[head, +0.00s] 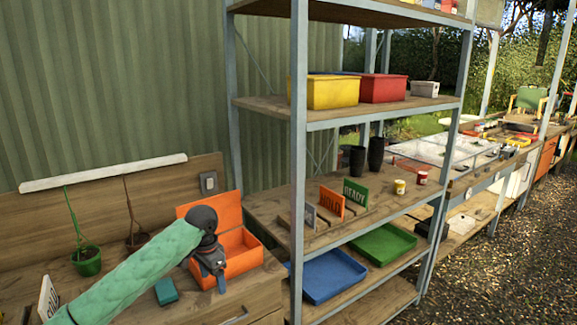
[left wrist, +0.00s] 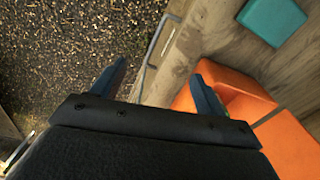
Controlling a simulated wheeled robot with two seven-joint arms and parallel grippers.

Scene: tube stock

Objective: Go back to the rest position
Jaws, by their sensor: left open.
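My left arm, in a green sleeve, reaches in from the lower left in the head view. My left gripper (head: 214,276) points down in front of the open orange box (head: 242,250) on the wooden bench. In the left wrist view its two fingers (left wrist: 155,90) are spread apart with nothing between them. The orange box also shows there at the lower right (left wrist: 290,145), beside and partly behind the right finger. My right gripper is not in view.
A teal block (head: 166,291) lies on the bench left of the gripper. Potted plants (head: 87,262) stand further left. A metal-framed shelf (head: 299,150) with bins, trays and signs stands close on the right. Gravel ground (left wrist: 70,50) lies beyond the bench edge.

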